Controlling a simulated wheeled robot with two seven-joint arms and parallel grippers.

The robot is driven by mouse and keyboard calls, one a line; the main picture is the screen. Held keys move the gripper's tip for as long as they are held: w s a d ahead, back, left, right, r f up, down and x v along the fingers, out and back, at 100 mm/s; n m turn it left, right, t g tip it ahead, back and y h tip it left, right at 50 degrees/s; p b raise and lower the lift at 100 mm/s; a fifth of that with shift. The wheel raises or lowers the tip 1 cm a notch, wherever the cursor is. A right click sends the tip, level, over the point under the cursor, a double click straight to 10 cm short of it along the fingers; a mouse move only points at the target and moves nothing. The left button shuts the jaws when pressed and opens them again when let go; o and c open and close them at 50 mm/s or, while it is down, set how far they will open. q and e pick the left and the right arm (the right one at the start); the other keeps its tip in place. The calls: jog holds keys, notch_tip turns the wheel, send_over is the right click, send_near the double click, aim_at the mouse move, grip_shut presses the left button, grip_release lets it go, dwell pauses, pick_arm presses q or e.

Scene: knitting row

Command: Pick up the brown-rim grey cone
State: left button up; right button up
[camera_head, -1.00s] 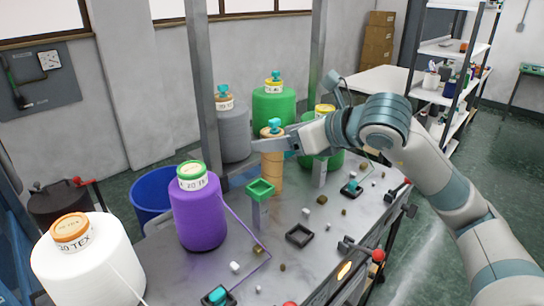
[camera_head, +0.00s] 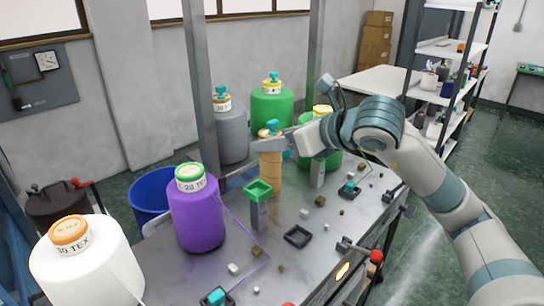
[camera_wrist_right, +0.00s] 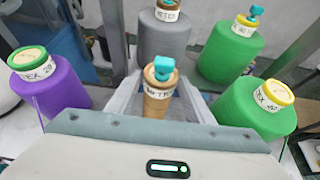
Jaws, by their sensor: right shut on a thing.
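The grey cone (camera_head: 233,132) with a brown rim and white label stands upright at the back left of the table. It also shows in the right wrist view (camera_wrist_right: 166,40), beyond my gripper. My right gripper (camera_head: 268,146) is shut on a slim tan cone (camera_head: 271,177) with a brown rim, white label and teal cap. The tan cone (camera_wrist_right: 157,104) sits upright between my fingers in the right wrist view. The grey cone is apart from my fingers. Whether the tan cone's base touches the table is unclear. My left gripper is out of view.
Green cones (camera_head: 272,107) stand behind and right of the tan cone. A purple cone (camera_head: 197,218) and a white cone (camera_head: 85,270) stand at the left. A green square-topped post (camera_head: 258,191) is close in front. Small blocks litter the table's right part.

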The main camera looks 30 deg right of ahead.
jog(key=shift+r, duration=0.1)
jog(key=shift+r+b, duration=1.45)
jog(key=shift+r, duration=3.5)
notch_tip(320, 180, up, 14)
jog(key=p, duration=0.9)
jog(key=shift+f, duration=0.1)
